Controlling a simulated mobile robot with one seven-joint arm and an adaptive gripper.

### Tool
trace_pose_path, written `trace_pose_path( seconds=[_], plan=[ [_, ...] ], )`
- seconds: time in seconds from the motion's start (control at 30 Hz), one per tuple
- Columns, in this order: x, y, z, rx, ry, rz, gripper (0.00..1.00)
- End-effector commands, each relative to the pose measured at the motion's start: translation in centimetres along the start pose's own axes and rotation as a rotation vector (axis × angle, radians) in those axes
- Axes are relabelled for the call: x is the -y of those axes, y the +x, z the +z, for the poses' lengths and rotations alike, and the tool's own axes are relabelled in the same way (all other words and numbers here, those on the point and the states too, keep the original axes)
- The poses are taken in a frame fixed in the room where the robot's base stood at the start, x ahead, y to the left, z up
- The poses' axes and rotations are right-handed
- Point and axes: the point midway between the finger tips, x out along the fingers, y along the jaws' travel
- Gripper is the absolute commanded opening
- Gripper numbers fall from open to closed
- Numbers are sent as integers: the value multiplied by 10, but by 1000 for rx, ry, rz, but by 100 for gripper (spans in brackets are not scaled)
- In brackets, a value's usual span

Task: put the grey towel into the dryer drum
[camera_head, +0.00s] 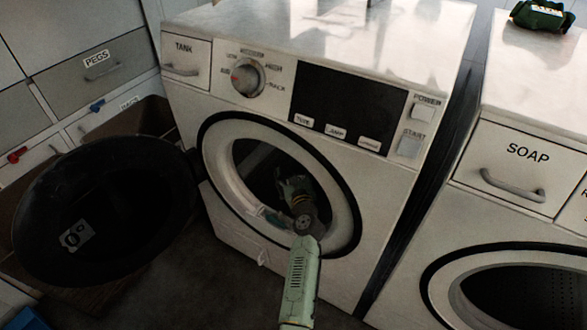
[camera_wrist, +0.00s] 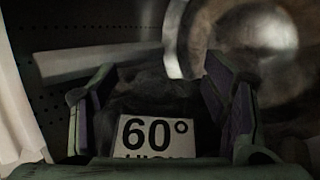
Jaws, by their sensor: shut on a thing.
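The dryer drum (camera_head: 250,160) is inside the white machine marked TANK (camera_head: 182,60), and its round opening faces me. My gripper (camera_head: 293,190) is inside this opening in the head view, with my green arm link behind it. In the wrist view, my gripper (camera_wrist: 158,98) has its purple-lined fingers on either side of a dark grey cloth, the towel (camera_wrist: 150,80), and is shut on it. A white label reading 60° (camera_wrist: 155,138) lies at the cloth. A perforated dark wall (camera_wrist: 90,45) is behind. The towel's outline is hard to make out in the shade.
The dark round door (camera_head: 110,200) stands open at left, in front of drawers marked PEGS (camera_head: 98,62). A second machine marked SOAP (camera_head: 528,152) stands at right, with a dark green bundle (camera_head: 540,15) on top. A pale fin (camera_wrist: 95,60) crosses the wrist view.

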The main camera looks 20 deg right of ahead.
Motion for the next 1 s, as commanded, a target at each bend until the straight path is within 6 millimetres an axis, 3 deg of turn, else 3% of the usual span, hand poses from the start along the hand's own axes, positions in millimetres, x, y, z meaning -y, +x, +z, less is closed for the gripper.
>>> trace_pose_path(
  seconds=[1.0],
  plan=[
    [-14,3,-45,2,-1,-1,9]
  ],
)
